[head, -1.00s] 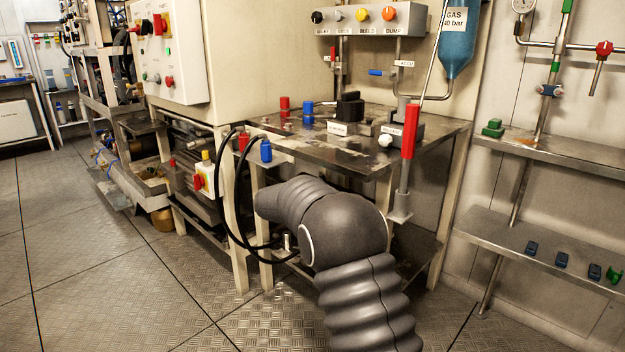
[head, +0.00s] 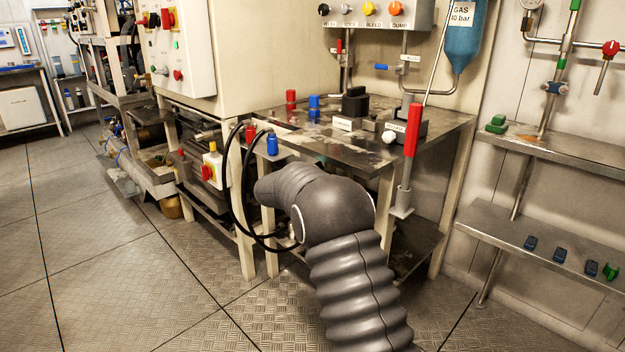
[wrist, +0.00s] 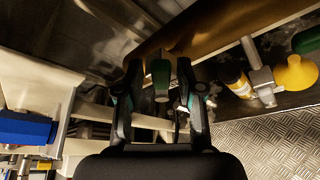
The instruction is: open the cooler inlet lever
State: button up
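In the wrist view, a green-ended handle (wrist: 160,74) stands between the two dark fingers of my gripper (wrist: 159,70). It could be the cooler inlet lever, but no label on it is readable. The fingers are spread, with gaps showing on both sides of the green end; I see no clear contact. In the head view my gripper is hidden behind my grey ribbed arm, low by the front of the steel table (head: 300,150). I cannot pick out the green-ended handle there.
The wrist view shows a blue block (wrist: 25,130) at left, and a yellow-capped cylinder (wrist: 236,80) and yellow knob (wrist: 297,74) at right. In the head view, black hoses (head: 228,195) loop left of my arm and a red handle (head: 413,130) stands right. Floor at left is clear.

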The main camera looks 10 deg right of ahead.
jog(key=shift+d, duration=0.35)
jog(key=v, duration=1.2)
jog(key=shift+a, duration=0.15)
